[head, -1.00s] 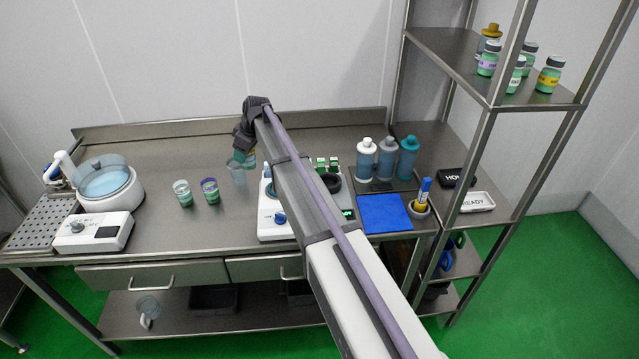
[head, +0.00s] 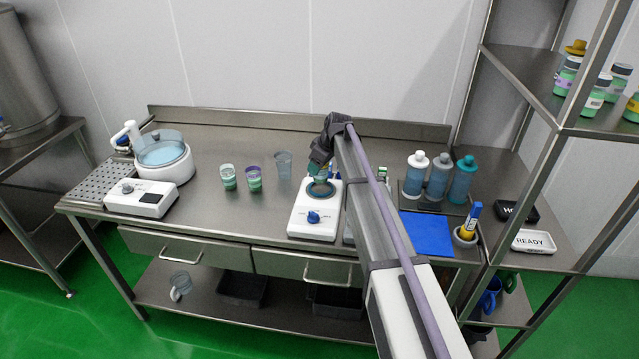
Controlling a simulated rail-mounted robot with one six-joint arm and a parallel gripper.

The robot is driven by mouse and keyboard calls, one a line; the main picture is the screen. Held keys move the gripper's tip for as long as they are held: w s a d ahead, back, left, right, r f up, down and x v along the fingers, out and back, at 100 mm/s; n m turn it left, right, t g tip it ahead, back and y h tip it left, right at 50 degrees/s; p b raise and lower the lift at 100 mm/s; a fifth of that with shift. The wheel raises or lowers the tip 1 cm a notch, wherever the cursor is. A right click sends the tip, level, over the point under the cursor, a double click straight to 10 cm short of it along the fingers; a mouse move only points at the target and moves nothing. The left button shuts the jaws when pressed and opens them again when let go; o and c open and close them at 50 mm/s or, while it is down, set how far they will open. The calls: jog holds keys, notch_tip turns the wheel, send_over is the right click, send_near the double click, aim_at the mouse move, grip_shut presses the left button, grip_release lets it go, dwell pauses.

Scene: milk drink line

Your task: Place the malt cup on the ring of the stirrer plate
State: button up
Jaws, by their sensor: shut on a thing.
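My gripper (head: 319,162) is shut on a small cup with green contents (head: 318,172), which I take to be the malt cup. The gripper hides much of it, and no label can be read. The cup is at the back part of the white stirrer plate (head: 312,222), over or just behind its dark ring (head: 321,191). I cannot tell whether it touches the ring. The stirrer plate has a blue knob at its front.
Left of the stirrer stand a clear empty cup (head: 284,166), a purple-rimmed cup (head: 254,181) and a white-rimmed cup (head: 228,178). A water bath (head: 163,160) is farther left. Right of my arm are bottles (head: 438,178) and a blue mat (head: 427,236).

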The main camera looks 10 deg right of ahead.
notch_tip(320, 180, down, 4)
jog(key=b, duration=0.3)
jog(key=shift+b, duration=0.35)
jog(key=shift+r, duration=0.35)
jog(key=shift+c, duration=0.4)
jog(key=shift+f, duration=0.15)
jog(key=o, duration=1.1)
